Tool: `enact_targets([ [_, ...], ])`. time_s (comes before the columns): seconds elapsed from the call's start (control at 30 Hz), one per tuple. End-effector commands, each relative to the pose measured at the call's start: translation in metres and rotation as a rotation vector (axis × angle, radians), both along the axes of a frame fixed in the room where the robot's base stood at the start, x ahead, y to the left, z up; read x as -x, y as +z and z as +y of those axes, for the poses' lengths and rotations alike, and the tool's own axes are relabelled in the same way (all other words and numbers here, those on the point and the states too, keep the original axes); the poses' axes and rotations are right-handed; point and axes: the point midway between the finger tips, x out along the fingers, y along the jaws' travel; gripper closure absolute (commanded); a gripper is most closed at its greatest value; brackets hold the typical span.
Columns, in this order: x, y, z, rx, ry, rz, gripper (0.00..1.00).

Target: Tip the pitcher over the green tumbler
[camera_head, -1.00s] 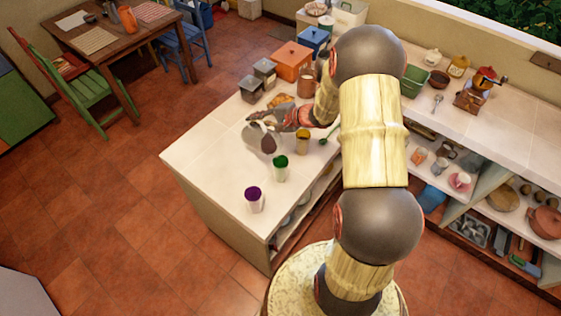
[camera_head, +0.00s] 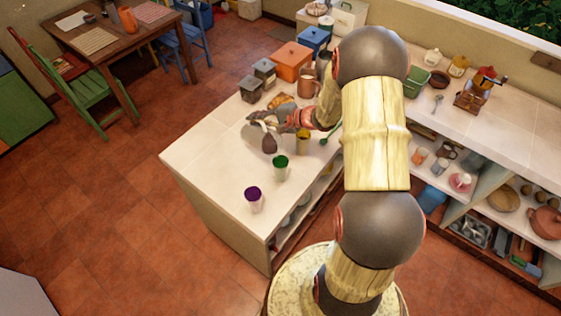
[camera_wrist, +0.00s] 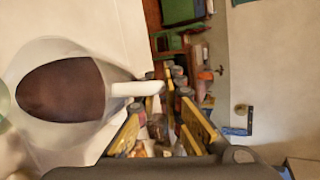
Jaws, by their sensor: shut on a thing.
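The pitcher (camera_head: 268,143) is clear and holds dark brown contents. It is at the left end of my arm, over the white counter. In the wrist view the pitcher (camera_wrist: 62,92) fills the left side, with its pale handle pointing at my fingers. My gripper (camera_head: 282,121) is shut on the pitcher at the handle; its yellow fingers show in the wrist view (camera_wrist: 162,122). The green tumbler (camera_head: 281,170) stands upright on the counter, just in front and to the right of the pitcher. I cannot tell the pitcher's exact height or tilt.
A purple-topped tumbler (camera_head: 254,200) stands nearer the counter's front end. A yellow tumbler (camera_head: 303,141) stands close to the right of my gripper. Grey canisters (camera_head: 251,88), an orange box (camera_head: 292,62) and a brown mug (camera_head: 307,84) stand behind. The counter's left part is clear.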

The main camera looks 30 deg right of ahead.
Motion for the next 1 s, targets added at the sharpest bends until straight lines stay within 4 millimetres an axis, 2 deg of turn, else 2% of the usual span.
enact_targets([
  [1.0,0.0034,0.0065,-0.0011,-0.006,0.000,-0.048,1.00],
])
